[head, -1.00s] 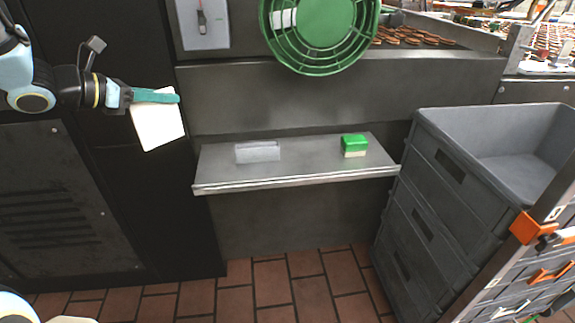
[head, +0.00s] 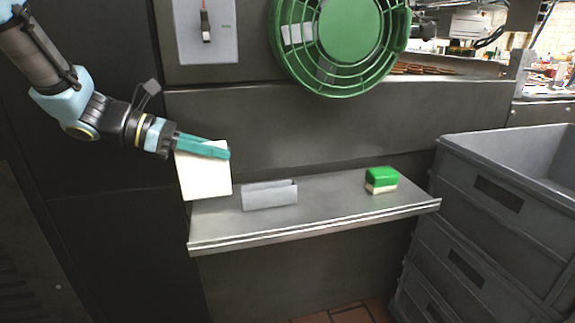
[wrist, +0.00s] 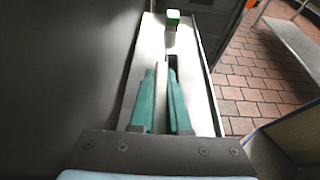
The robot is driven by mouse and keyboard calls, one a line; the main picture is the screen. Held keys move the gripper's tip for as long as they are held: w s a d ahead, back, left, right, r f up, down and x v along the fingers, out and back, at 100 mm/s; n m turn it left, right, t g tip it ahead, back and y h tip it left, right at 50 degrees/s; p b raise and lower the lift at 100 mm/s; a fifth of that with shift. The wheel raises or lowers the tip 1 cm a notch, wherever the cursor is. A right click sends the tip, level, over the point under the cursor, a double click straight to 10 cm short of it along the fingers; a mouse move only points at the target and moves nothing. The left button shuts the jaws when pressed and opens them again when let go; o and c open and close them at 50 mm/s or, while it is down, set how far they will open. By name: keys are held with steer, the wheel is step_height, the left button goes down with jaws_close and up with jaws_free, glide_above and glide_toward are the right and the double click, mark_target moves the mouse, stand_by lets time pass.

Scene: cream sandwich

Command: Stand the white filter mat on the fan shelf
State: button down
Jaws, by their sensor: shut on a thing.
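My gripper (head: 203,146) is shut on the white filter mat (head: 205,178), a flat white square that hangs below the teal fingers. The mat is just left of and partly in front of the left end of the fan shelf (head: 340,219), a grey metal ledge under the green fan. In the wrist view the mat (wrist: 162,92) shows edge-on between the teal fingers (wrist: 161,100), with the shelf behind it. I cannot tell whether the mat touches the shelf.
A grey slotted holder (head: 270,197) stands on the shelf's left half. A green and cream block (head: 381,180) sits on its right half. The green fan (head: 345,38) hangs above. Grey stacked crates (head: 490,200) stand to the right. The shelf between holder and block is clear.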

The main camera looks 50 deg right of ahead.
steer(key=s+d+f, duration=0.1)
steer(key=s+d, duration=0.7)
steer(key=d, duration=0.3)
steer(key=shift+f, duration=0.25)
steer(key=shift+f, duration=0.1)
steer(key=shift+f+b, duration=0.15)
steer(key=shift+b, duration=0.15)
steer(key=c, duration=0.9)
jaws_free()
